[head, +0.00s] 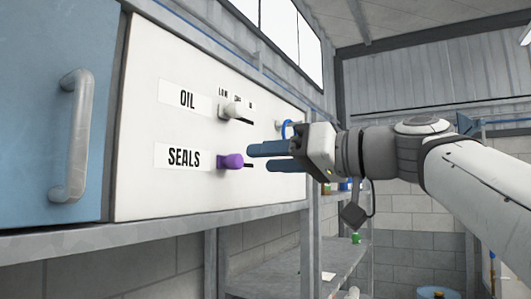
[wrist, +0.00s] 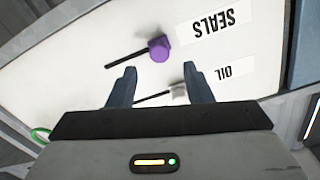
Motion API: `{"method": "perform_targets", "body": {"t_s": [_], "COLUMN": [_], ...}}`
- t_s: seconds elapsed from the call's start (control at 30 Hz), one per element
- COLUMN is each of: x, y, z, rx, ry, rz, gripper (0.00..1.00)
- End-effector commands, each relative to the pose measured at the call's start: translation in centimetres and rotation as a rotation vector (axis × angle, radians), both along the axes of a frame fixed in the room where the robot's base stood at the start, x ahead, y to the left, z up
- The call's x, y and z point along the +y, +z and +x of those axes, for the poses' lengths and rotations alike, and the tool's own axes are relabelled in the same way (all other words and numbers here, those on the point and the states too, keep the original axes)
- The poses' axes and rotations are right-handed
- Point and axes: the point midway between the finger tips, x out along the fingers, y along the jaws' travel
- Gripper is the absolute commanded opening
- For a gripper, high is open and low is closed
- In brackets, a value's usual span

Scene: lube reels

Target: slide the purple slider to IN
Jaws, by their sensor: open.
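The purple slider (head: 230,161) sits on a white panel, at the end of its dark slot nearest the SEALS label (head: 184,157). The slot runs to the right from it in the head view. No IN mark is readable. My gripper (head: 261,157) is open and empty, in front of the panel and right of the slider in the picture. In the wrist view, which is upside down, the purple slider (wrist: 158,48) shows just beyond the gap between my fingertips (wrist: 159,68). The fingers appear apart from it.
A white slider (head: 235,111) with an OIL label (head: 187,98) is above the purple one. A blue door with a grey handle (head: 75,135) is at the left. Shelving (head: 285,275) stands below.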

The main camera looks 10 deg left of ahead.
Motion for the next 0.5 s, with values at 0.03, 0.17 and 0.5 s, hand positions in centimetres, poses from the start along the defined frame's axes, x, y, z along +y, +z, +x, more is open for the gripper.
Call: {"method": "perform_targets", "body": {"t_s": [0.03, 0.17, 0.5], "x": [0.6, 2.4, 6.0], "y": [0.1, 0.1, -0.1], "z": [0.2, 0.9, 2.5], "rx": [0.003, 0.007, 0.006], "ry": [0.003, 0.004, -0.001], "rz": [0.0, 0.0, -0.001], "gripper": [0.46, 0.46, 0.46]}}
